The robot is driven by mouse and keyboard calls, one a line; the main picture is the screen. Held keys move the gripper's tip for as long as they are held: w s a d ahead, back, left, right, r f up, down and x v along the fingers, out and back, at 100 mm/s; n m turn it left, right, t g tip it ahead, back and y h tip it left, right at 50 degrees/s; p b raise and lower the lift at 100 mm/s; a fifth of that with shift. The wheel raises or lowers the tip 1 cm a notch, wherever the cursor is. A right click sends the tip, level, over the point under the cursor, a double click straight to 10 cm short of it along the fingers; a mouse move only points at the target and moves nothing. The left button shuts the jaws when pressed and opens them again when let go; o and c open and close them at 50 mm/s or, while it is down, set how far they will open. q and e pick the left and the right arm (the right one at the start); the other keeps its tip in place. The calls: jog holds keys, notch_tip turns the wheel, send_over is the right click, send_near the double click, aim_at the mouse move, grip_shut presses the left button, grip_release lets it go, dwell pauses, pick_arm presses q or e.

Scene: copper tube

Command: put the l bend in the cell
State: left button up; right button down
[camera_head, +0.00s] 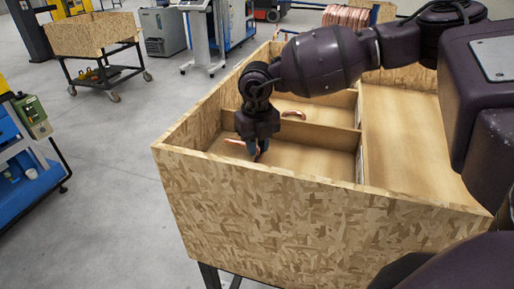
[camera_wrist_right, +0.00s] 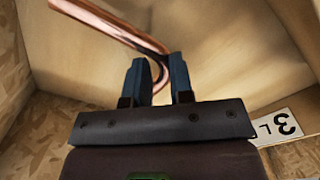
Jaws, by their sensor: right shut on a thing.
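The crate (camera_head: 300,190) is an open chipboard box divided into cells by low wooden walls. My right gripper (camera_head: 255,155) reaches down into the front-left cell, and its blue fingertips also show in the wrist view (camera_wrist_right: 159,62). It is shut on the l bend (camera_wrist_right: 115,30), a shiny copper tube whose bent part runs between the fingers. Its long leg points to the upper left in the wrist view. In the head view only a short piece of the l bend (camera_head: 236,143) shows beside the fingers. Whether it touches the cell floor I cannot tell. My left gripper is not in view.
A curved copper piece (camera_head: 293,114) lies in the cell behind, past a divider (camera_head: 315,132). A white label (camera_wrist_right: 283,127) reading "3 L" is on the wood in the wrist view. Copper tubes (camera_head: 346,16) are bunched beyond the crate. A wooden bin on a cart (camera_head: 92,33) stands far left.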

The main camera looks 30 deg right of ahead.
jog(key=shift+f, duration=0.75)
jog(key=c, duration=1.4)
grip_release()
jog(key=shift+f, duration=0.15)
jog(key=shift+c, duration=0.2)
jog(key=o, duration=0.4)
jog(key=shift+o, duration=0.2)
jog(key=shift+r, duration=0.2)
